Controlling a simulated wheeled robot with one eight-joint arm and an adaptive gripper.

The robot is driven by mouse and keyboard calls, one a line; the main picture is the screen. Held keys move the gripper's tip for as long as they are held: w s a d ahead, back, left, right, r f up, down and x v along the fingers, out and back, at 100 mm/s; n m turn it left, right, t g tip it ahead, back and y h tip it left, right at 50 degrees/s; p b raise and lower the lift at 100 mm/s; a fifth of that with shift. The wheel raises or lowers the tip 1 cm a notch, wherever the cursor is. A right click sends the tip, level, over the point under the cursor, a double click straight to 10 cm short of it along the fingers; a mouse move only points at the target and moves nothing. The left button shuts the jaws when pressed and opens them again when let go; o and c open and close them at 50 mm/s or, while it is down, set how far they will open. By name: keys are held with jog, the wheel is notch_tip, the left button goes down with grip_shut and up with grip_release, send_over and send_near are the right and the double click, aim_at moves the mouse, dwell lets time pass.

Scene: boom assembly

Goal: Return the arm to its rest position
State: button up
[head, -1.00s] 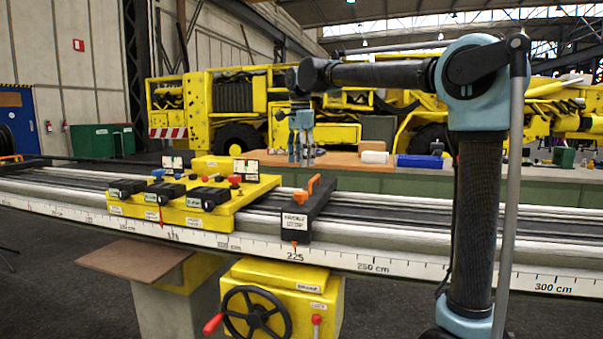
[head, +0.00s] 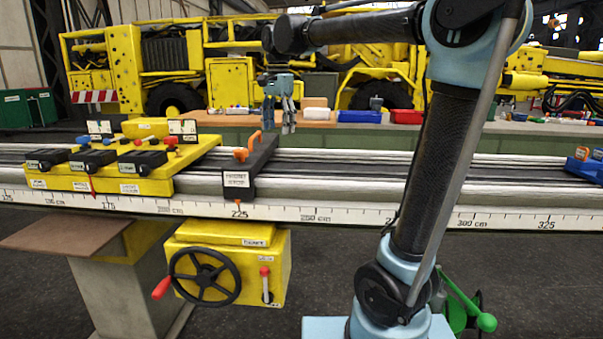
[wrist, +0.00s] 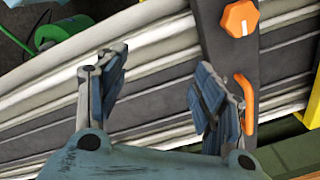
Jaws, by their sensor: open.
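My gripper (head: 279,113) hangs from the end of my arm in the head view, fingers pointing down, above and behind the rail. In the wrist view my gripper (wrist: 160,95) is open, its two fingers wide apart with nothing between them. The black stop block (head: 250,168) with an orange handle sits across the rail near the 225 mark. In the wrist view the black block (wrist: 228,45) shows an orange knob and the orange handle, close to the right finger in the picture; I cannot tell whether they touch.
The rail (head: 350,175) runs across the view. A yellow control carriage (head: 120,170) sits on it at left. A yellow box with a black handwheel (head: 205,277) is below. A workbench (head: 420,143) with red and blue bins stands behind. A green-handled item (head: 468,308) is at lower right.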

jog(key=s+d+f+n+t, duration=0.1)
jog(key=s+d+f+n, duration=0.1)
jog(key=s+d+f, duration=0.55)
jog(key=s+d+f+n, duration=0.2)
jog(key=d+f, duration=0.3)
jog(key=d, duration=0.6)
jog(key=s+d+f+n, duration=0.2)
jog(key=s+d+f, duration=0.2)
jog(key=f, duration=0.5)
jog(key=s+d+f+n, duration=0.2)
jog(key=s+d+f, duration=0.3)
jog(key=s+f, duration=0.3)
notch_tip(320, 180, down, 2)
jog(key=shift+s+d+f+t, duration=0.2)
jog(key=shift+s+t, duration=0.1)
jog(key=shift+t, duration=0.1)
jog(key=shift+w+f, duration=0.2)
jog(key=shift+w, duration=0.2)
